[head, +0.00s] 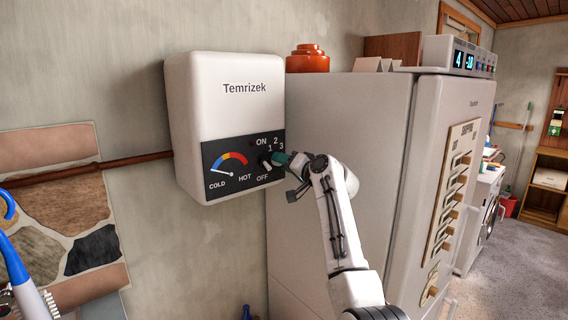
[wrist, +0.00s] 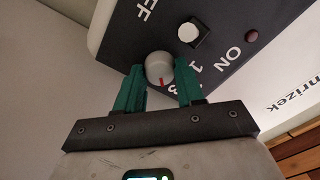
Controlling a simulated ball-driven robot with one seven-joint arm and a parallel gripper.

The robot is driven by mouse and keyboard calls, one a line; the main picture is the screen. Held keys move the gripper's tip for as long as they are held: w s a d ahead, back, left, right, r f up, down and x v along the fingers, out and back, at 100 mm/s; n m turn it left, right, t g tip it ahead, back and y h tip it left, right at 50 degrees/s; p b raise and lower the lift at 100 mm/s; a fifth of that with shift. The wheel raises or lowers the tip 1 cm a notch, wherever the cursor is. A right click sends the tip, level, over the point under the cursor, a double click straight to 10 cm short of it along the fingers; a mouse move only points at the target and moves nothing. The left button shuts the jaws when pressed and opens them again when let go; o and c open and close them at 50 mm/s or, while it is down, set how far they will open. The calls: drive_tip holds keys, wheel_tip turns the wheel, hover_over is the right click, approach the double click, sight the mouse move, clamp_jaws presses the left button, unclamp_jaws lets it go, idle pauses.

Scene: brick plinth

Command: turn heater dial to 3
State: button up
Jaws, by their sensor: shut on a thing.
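The heater (head: 225,100) is a white wall box marked Temrizek, with a black panel at its lower front. Its dial (wrist: 158,63) is a round grey knob with a red mark, seen in the wrist view. The mark points toward the bottom of the wrist picture, close to the 3 printed beside the dial. My gripper (wrist: 160,72) has its green fingers on both sides of the dial and is shut on it. In the head view, my gripper (head: 283,160) is at the panel's right end and covers the dial.
A light rocker switch (wrist: 194,32) sits close beside the dial, between ON and OFF. A temperature gauge (head: 228,165) is on the panel's left. A tall fridge (head: 340,150) stands close on the right, with an orange pot (head: 307,60) on top.

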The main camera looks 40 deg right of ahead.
drive_tip(key=shift+f, duration=0.1)
drive_tip(key=o, duration=1)
drive_tip(key=shift+o, duration=0.2)
drive_tip(key=shift+s, duration=0.1)
drive_tip(key=s+b, duration=0.2)
drive_tip(key=s, duration=0.8)
drive_tip(key=shift+s+d+b, duration=0.2)
drive_tip(key=shift+s+b, duration=0.1)
drive_tip(key=shift+b, duration=0.1)
